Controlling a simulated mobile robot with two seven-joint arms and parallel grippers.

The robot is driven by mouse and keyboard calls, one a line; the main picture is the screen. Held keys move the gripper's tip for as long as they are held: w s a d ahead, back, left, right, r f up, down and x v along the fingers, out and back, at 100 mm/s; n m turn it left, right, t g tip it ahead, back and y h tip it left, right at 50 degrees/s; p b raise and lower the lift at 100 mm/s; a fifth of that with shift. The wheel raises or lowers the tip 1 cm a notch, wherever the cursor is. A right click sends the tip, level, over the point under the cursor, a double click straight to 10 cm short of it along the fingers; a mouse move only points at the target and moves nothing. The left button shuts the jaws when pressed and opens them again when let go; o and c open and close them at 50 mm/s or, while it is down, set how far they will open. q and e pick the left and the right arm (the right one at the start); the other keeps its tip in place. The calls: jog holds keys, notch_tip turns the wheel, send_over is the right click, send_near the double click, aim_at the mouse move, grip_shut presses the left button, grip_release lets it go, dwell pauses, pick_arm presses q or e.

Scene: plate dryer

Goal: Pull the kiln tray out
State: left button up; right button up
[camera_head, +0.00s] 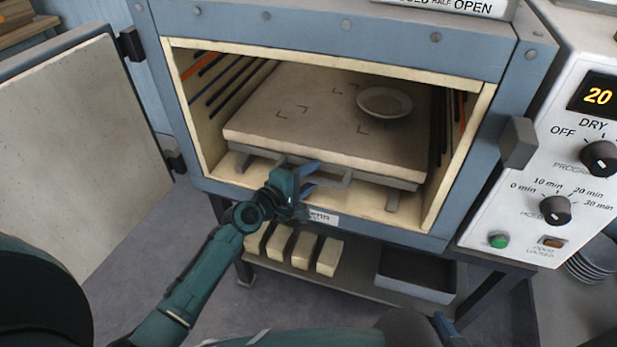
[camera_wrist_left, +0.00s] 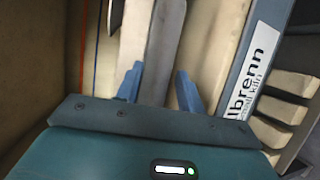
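The kiln tray (camera_head: 335,115) is a thick pale slab on a grey frame inside the open kiln. A grey handle bar (camera_head: 335,181) runs along its front. A small round plate (camera_head: 384,102) lies on the slab, right of the middle. My left gripper (camera_head: 307,177) is at the left part of the handle. In the left wrist view its blue fingers (camera_wrist_left: 159,88) stand apart, with a grey bar (camera_wrist_left: 163,45) running between them in the picture. I cannot tell whether they touch it.
The kiln door (camera_head: 75,150) stands open at the left. A control panel (camera_head: 560,150) is at the right. Below, a shelf holds several pale blocks (camera_head: 303,250) and a grey bin (camera_head: 415,277). Stacked plates (camera_head: 594,260) stand at the right edge.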

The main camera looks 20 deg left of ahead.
pick_arm(q)
jog(key=shift+c, duration=0.4)
grip_shut()
jog(key=shift+s, duration=0.1)
